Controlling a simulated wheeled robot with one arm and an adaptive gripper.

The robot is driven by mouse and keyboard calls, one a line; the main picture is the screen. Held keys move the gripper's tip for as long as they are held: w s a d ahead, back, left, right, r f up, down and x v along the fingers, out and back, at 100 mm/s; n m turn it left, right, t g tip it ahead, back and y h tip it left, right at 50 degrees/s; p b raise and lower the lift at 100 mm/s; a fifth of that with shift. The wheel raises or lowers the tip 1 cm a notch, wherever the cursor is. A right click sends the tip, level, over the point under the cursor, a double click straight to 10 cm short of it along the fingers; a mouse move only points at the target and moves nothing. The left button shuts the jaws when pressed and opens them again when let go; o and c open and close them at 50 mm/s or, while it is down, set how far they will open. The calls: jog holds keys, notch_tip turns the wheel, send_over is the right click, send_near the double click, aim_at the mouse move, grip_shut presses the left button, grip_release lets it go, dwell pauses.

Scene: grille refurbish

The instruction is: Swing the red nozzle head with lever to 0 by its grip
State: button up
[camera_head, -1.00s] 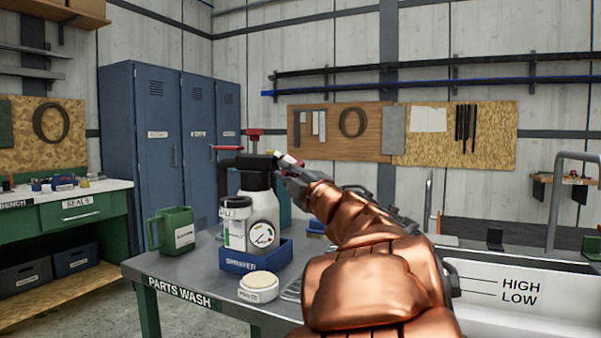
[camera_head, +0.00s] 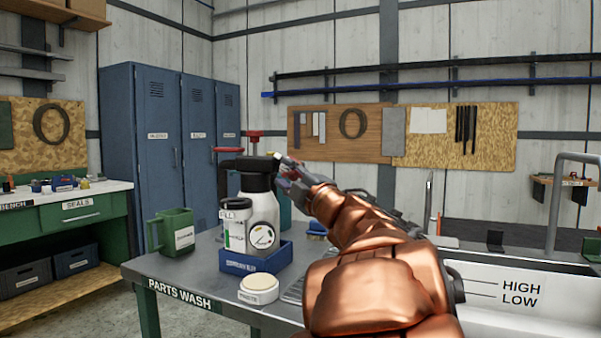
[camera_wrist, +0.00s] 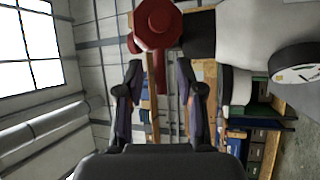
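A white sprayer bottle (camera_head: 262,214) with a black cap (camera_head: 248,163) stands upright in a blue holder on the table. A red nozzle head with lever (camera_head: 227,149) sticks out to the left of the cap, and a red pump knob (camera_head: 253,135) rises above it. The knob (camera_wrist: 158,22) shows at the top of the wrist view, with a red bar (camera_wrist: 160,72) reaching below it towards the gap between my fingers. My gripper (camera_head: 281,163) is beside the cap's right side; its fingers (camera_wrist: 160,105) are apart. Contact cannot be told.
A blue holder (camera_head: 240,264) surrounds the bottle's base. A green mug (camera_head: 171,232) stands to its left and a round white-rimmed pad (camera_head: 260,290) in front. A sink (camera_head: 520,285) lies at the right. The table's front left is clear.

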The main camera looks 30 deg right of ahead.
jog(key=p+v, duration=0.2)
jog(key=v, duration=0.6)
jog(key=shift+s, duration=0.2)
dwell(0.5)
